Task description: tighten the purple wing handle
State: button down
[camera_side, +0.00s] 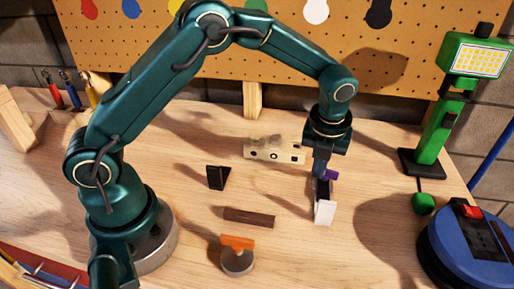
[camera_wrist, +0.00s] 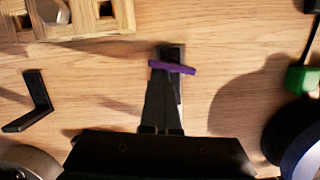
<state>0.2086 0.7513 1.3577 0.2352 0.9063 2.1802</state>
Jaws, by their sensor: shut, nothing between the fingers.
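The purple wing handle (camera_side: 332,175) is a small bar on a dark and white fixture (camera_side: 325,212) that stands on the bench, right of centre in the side view. In the wrist view the handle (camera_wrist: 172,67) lies crosswise and slightly tilted near the upper middle. My gripper (camera_side: 319,176) points down at the handle, shut and empty. In the wrist view its dark fingers (camera_wrist: 168,82) end at the handle and cover part of the fixture. I cannot tell whether the fingertips touch the handle or stand just above it.
A pale block with holes (camera_side: 274,151) lies left of the fixture. A black bracket (camera_side: 217,178), a dark brown bar (camera_side: 249,217) and an orange-handled round piece (camera_side: 238,243) lie further left. A green lamp (camera_side: 432,130) and a blue round machine (camera_side: 462,250) stand at right.

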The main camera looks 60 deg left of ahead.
jog(key=shift+s+d+r, duration=0.15)
jog(key=shift+d+r, duration=0.1)
jog(key=shift+d, duration=0.05)
jog(key=s, duration=0.3)
jog(key=shift+s+d+r, duration=0.25)
jog(key=shift+d+r, duration=0.15)
jog(key=a+v, duration=0.1)
jog(key=v, duration=0.6)
jog(key=shift+s+d+r, duration=0.3)
jog(key=shift+d+r, duration=0.05)
jog(key=shift+r, duration=0.1)
jog(key=c, duration=1.4)
grip_release()
jog(key=shift+s+r, duration=0.1)
jog(key=shift+r, duration=0.15)
jog(key=o, duration=0.5)
jog(key=shift+r, duration=0.2)
jog(key=o, duration=0.5)
jog(key=shift+n, duration=0.6)
jog(key=o, duration=0.4)
jog(key=shift+n, duration=0.8)
jog(key=shift+w+a+f+n+t+y, duration=0.25)
jog(key=shift+w+f+n, duration=1.25)
jog(key=shift+n, duration=4.15)
jog(key=shift+w+a+f+n+t+y, duration=0.2)
jog(key=shift+w+f+n, duration=1.2)
jog(key=shift+n, duration=4.2)
jog(key=shift+w+a+f+n+t+y, duration=0.1)
jog(key=shift+w+a+f+n+t, duration=0.5)
jog(key=shift+f+n, duration=3.3)
